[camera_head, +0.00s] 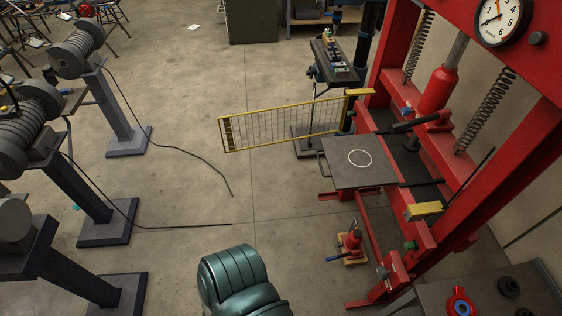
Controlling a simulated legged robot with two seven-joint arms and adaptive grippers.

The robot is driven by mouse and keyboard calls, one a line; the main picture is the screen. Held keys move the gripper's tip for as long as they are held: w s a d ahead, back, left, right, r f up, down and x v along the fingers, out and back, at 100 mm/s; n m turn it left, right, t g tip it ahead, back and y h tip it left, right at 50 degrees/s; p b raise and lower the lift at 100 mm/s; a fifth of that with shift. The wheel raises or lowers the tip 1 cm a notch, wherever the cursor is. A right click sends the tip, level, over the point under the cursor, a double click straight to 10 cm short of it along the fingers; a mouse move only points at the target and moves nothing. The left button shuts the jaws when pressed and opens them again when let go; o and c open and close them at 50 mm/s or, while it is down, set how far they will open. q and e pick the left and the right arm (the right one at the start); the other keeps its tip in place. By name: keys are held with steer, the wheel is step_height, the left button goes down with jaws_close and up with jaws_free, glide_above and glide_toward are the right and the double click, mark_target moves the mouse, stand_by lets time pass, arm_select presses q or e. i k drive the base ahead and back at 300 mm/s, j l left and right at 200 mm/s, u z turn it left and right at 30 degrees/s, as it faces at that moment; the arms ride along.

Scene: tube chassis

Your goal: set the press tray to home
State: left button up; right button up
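The press tray (345,178) is a flat grey plate with a white circle marked on it. It sticks out to the left of the red press frame (388,38), on dark rails that run back into the press. A thin bar handle (321,166) is at its left edge. The tray top looks empty. A yellow mesh guard (283,124) stands swung out to the left, behind the tray. The red press ram (437,90) is to the right of the tray and not above its white circle. Neither of my grippers is in view.
A small red jack (352,243) stands on the floor below the tray. A narrow bench (335,58) is behind the guard. Grey machines on pedestals (120,115) line the left, with cables on the floor. A dark table (510,290) is at bottom right. The middle floor is mostly clear.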

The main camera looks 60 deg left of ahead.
mark_target(356, 162)
steer(key=u, duration=1.6)
